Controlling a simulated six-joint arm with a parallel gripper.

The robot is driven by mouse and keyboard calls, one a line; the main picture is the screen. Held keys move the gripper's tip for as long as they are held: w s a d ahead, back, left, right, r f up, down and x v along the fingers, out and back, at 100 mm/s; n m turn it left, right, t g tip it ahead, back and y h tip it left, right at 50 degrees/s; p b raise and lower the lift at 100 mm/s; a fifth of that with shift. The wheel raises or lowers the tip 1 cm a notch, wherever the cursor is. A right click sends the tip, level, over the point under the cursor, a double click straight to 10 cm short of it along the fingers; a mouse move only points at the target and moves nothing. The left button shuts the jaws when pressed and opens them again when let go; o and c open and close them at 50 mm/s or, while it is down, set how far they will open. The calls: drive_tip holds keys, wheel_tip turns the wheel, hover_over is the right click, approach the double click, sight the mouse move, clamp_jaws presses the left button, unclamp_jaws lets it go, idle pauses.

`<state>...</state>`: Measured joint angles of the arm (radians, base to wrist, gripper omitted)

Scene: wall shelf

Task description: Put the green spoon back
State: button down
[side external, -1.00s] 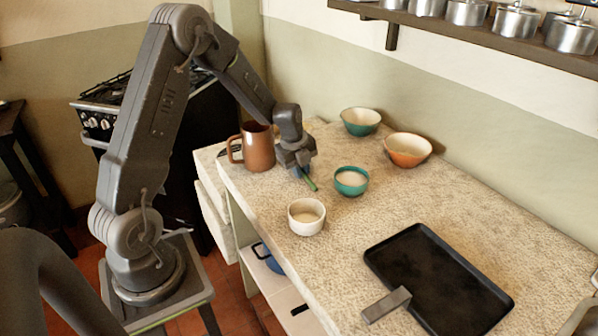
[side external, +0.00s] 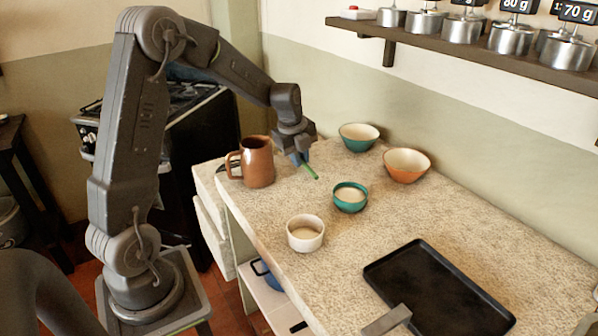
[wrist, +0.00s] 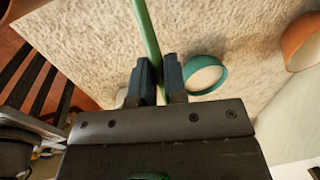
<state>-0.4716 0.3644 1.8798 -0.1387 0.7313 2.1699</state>
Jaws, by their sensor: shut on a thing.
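The green spoon (side external: 311,172) is held in my gripper (side external: 300,160), which is shut on it above the counter. In the wrist view the green handle (wrist: 146,28) passes between the two blue-grey fingers of my gripper (wrist: 160,78) and runs out of the top of the picture. The spoon's other end is hidden by the gripper. A brown mug (side external: 257,163) with a handle stands just left of my gripper in the side view. I cannot see any other utensil in the mug.
A small teal bowl (side external: 350,207), a white cup (side external: 305,245), a larger teal bowl (side external: 358,146) and an orange bowl (side external: 407,177) stand on the counter (side external: 440,225). A black tray (side external: 440,310) lies at the front right. A shelf (side external: 440,40) with metal pots hangs above.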

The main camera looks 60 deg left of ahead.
sight(318, 179)
drive_tip(key=d, duration=0.7)
drive_tip(key=shift+d+f, duration=0.2)
drive_tip(key=shift+f, duration=0.1)
drive_tip(key=shift+d+f, duration=0.15)
drive_tip(key=shift+d, duration=0.2)
drive_tip(key=shift+d+f, duration=0.1)
drive_tip(key=shift+f, duration=3.25)
drive_tip(key=shift+f, duration=0.65)
drive_tip(key=c, duration=1.1)
unclamp_jaws()
